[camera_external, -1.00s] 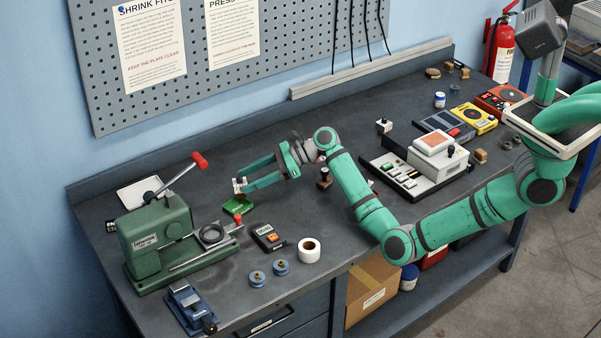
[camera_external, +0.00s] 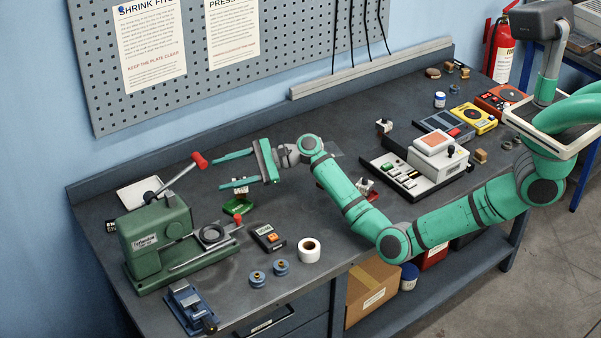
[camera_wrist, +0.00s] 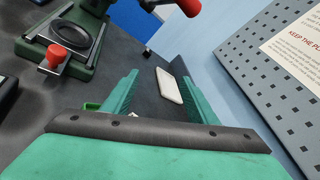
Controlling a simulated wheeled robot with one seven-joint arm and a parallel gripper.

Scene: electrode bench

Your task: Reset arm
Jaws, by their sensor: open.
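My gripper (camera_external: 220,172) is open and empty, held above the left half of the bench with its fingers pointing left. Its two green fingers also show in the wrist view (camera_wrist: 158,92), spread with nothing between them but the bench behind. A small green holder (camera_external: 238,207) sits on the bench below the lower finger. A small pale and brass piece (camera_external: 240,186) shows right above it, partly overlapped by that finger; whether they touch is unclear. The arm stretches over the bench from the right.
A green press (camera_external: 157,240) with a red-knobbed lever stands left of my gripper. A white roll (camera_external: 309,250), blue spools (camera_external: 281,267) and a dark box with an orange button (camera_external: 268,237) lie in front. A white control unit (camera_external: 437,160) stands right. The pegboard wall (camera_external: 270,50) rises behind.

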